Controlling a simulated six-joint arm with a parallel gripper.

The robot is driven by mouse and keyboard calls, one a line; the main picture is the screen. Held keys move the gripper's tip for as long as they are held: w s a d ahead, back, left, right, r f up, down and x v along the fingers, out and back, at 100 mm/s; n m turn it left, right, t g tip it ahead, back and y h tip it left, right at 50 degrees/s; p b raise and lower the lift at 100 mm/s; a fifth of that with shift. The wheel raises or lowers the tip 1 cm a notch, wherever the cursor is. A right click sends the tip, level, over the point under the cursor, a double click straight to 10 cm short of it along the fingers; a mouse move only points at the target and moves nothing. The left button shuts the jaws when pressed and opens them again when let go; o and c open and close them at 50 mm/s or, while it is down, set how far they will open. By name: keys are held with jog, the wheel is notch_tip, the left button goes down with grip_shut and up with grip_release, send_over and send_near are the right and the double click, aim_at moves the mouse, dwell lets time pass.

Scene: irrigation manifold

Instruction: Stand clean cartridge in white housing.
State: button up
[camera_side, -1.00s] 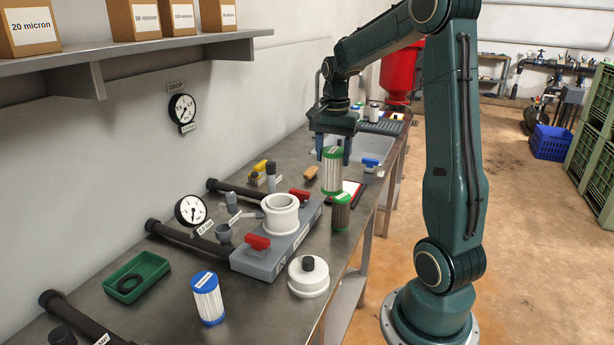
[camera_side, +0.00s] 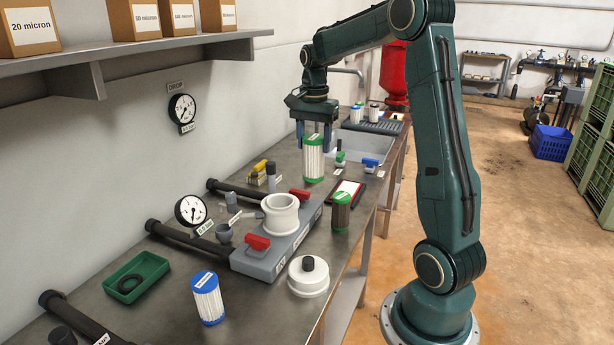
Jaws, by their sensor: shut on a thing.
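My gripper (camera_side: 313,137) is shut on a white pleated cartridge with green end caps (camera_side: 314,160). The cartridge is upright in the jaws, beyond the housing; I cannot tell its exact height over the bench. The white housing (camera_side: 281,226) is an open round cup on a grey base, and nothing shows standing in it. A brownish cartridge with a green cap (camera_side: 341,212) stands on the bench to the right of the housing. A white cartridge with blue caps (camera_side: 208,298) stands at the front.
A white lid with a black knob (camera_side: 308,275) lies in front of the housing. Red valve handles (camera_side: 257,242) flank the housing. A green tray (camera_side: 137,278) holds a black ring. A sink (camera_side: 367,143) is behind.

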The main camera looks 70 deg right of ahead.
jog(key=w+a+r, duration=0.1)
jog(key=w+r, duration=0.3)
jog(key=w, duration=0.5)
jog(key=shift+w+a, duration=0.25)
jog(key=shift+a, duration=0.05)
jog(key=shift+f, duration=0.15)
notch_tip(320, 180, down, 20)
dwell(0.6)
jog(key=shift+f, duration=0.35)
